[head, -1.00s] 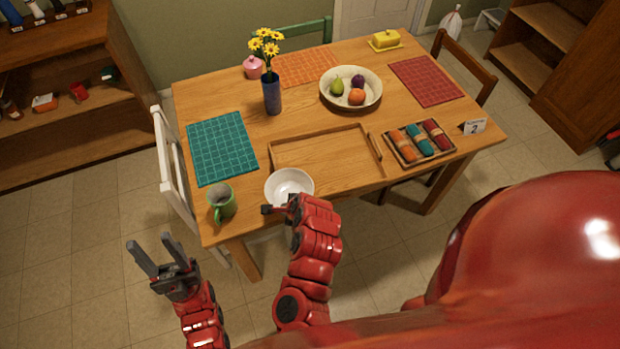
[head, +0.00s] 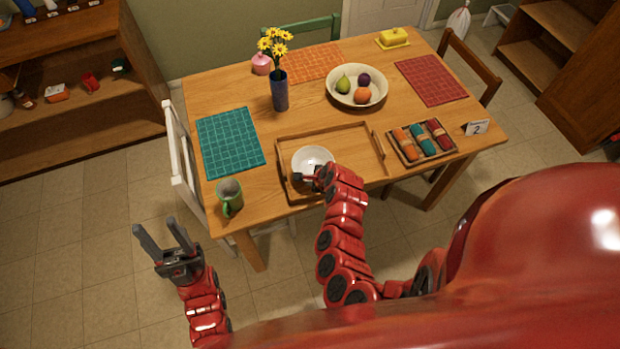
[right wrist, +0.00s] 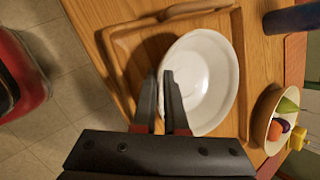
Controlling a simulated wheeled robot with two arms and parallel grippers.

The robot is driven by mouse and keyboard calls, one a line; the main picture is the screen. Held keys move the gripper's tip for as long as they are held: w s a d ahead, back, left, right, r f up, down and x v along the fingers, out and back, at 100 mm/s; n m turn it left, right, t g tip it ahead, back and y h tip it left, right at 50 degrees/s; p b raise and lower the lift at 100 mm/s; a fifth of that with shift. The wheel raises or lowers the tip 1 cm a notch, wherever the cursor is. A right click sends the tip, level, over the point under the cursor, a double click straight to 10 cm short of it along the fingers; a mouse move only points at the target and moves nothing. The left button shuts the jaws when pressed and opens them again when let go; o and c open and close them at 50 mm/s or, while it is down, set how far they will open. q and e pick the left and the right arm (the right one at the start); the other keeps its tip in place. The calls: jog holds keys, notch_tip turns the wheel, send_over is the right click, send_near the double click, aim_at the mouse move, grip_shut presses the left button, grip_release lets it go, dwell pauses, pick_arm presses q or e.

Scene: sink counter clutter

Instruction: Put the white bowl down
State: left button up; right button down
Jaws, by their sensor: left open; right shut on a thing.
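The white bowl (head: 314,156) is upright over the left part of the wooden tray (head: 350,130) on the table. My right gripper (head: 310,177) is shut on the bowl's near rim. In the right wrist view the bowl (right wrist: 208,75) sits at the fingertips (right wrist: 172,88), with one finger inside the rim and one outside. A shadow shows beside the bowl on the tray floor; I cannot tell whether the bowl touches the tray. My left gripper (head: 160,245) is open and empty, off the table's left front side above the floor.
A green mug (head: 230,199) stands at the front left corner, near a teal mat (head: 229,142). A blue vase of flowers (head: 280,92), a fruit bowl (head: 334,98) and a tray of rolled cloths (head: 402,152) stand around the tray. The tray's right part is bare.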

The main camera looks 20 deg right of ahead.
jog(key=shift+f, duration=0.25)
jog(key=c, duration=1)
grip_release()
jog(key=shift+o, duration=0.2)
